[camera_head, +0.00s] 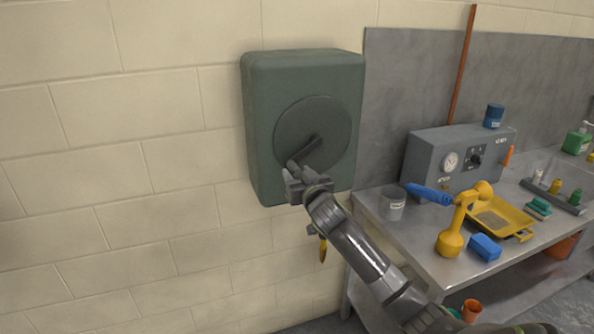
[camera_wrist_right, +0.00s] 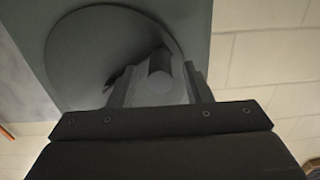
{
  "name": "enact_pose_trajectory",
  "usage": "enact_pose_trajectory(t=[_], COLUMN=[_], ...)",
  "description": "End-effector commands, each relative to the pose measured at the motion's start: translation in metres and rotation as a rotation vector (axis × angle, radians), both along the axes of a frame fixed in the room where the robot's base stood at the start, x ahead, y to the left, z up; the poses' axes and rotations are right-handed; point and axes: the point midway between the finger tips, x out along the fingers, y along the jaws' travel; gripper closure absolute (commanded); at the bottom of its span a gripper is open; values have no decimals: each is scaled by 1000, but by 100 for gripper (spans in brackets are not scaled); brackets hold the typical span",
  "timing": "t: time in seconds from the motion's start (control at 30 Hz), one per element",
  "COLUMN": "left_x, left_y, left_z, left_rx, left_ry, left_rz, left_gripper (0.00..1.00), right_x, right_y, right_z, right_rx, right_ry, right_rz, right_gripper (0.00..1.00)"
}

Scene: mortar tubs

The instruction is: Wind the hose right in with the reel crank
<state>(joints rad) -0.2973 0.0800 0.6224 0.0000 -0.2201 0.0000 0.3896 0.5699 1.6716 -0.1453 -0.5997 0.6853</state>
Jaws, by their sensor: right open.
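The hose reel is a green wall box (camera_head: 260,120) with a dark round disc (camera_head: 335,125) on its front. The dark crank arm (camera_head: 310,148) runs from the hub down and left to its handle, near the disc's lower left edge. My right gripper (camera_head: 291,177) is at the handle. In the right wrist view, the crank handle (camera_wrist_right: 159,66) lies between the two fingers, which are open around it; contact cannot be told. A small yellow-orange piece (camera_head: 322,250), perhaps the hose end, hangs below the box, partly behind my right arm. My left gripper is out of view.
Right of the reel, a metal bench (camera_head: 425,257) carries a grey control box (camera_head: 430,150), a grey cup (camera_head: 392,203), a yellow tray (camera_head: 510,222), a blue block (camera_head: 485,247) and a blue-handled yellow tool (camera_head: 452,240). The wall left of the reel is bare.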

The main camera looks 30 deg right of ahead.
Motion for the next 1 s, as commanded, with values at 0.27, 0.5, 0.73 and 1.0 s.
enact_pose_trajectory(t=[0.27, 0.5, 0.73, 1.0], left_x=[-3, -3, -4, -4], left_y=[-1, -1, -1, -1], left_z=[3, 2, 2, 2], left_rx=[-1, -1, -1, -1], left_ry=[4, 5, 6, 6], left_rz=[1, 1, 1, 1], left_gripper=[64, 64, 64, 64], right_x=[10, 10, 10, 10], right_y=[-2, -2, -2, -2], right_z=[0, 0, 0, -1], right_rx=[0, 0, 0, 1], right_ry=[0, 0, 0, 0], right_rz=[0, 1, 1, 1], right_gripper=[55, 59, 89, 100])
